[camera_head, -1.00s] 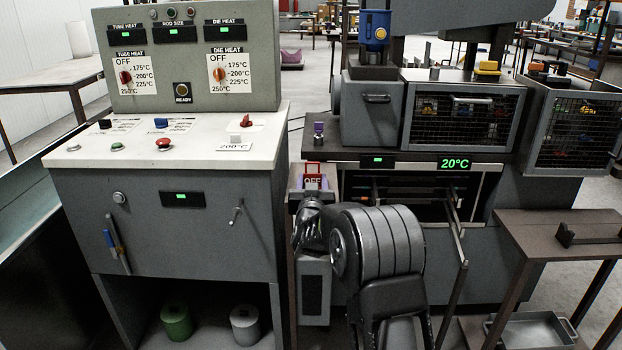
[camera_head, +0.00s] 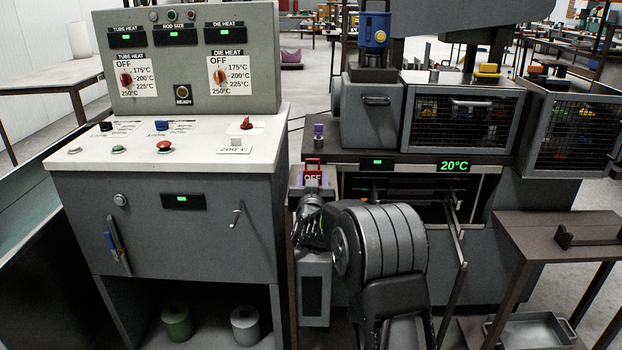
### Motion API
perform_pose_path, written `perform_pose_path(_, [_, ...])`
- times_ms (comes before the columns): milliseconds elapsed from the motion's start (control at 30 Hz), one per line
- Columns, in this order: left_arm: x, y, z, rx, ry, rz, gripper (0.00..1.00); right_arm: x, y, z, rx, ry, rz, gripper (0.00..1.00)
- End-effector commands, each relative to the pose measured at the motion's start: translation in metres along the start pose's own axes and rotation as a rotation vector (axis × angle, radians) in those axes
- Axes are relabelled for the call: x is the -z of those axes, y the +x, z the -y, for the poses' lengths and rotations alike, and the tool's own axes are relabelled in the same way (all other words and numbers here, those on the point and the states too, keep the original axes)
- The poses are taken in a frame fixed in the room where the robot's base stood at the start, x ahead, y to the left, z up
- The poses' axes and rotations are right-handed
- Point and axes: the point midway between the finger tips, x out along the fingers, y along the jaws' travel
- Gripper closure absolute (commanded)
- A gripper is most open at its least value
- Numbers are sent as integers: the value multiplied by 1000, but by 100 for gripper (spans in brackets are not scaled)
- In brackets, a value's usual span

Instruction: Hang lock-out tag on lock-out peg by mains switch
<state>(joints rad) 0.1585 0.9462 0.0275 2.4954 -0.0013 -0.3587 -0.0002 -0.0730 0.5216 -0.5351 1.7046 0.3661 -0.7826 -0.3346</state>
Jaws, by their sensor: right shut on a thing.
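My right gripper (camera_head: 311,198) is at the small box between the grey control cabinet and the machine. It is shut, its fingertips mostly hidden by my own wrist. A red looped piece (camera_head: 313,161), which looks like the lock-out tag, stands just beyond the fingers. White "OFF" lettering (camera_head: 312,178) shows just below the loop; whether it is on the tag or on the mains switch behind, I cannot tell. I cannot make out the lock-out peg or whether the tag touches it. My left gripper is not in view.
The control cabinet (camera_head: 150,235) stands close on the left. The machine (camera_head: 460,240) with its mesh guard is behind and to the right. A small post with a purple cap (camera_head: 318,130) stands behind the gripper. A brown side table (camera_head: 560,228) is at the right.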

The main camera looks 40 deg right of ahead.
Motion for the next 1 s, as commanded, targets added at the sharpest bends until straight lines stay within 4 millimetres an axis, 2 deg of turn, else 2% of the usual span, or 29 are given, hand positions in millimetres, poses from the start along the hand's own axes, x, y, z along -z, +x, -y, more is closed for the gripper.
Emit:
perform_pose_path(400, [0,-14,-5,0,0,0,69,23,0,0,1,-1,0,100])
perform_pose_path(1000, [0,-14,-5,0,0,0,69,23,0,0,0,-1,0,100])
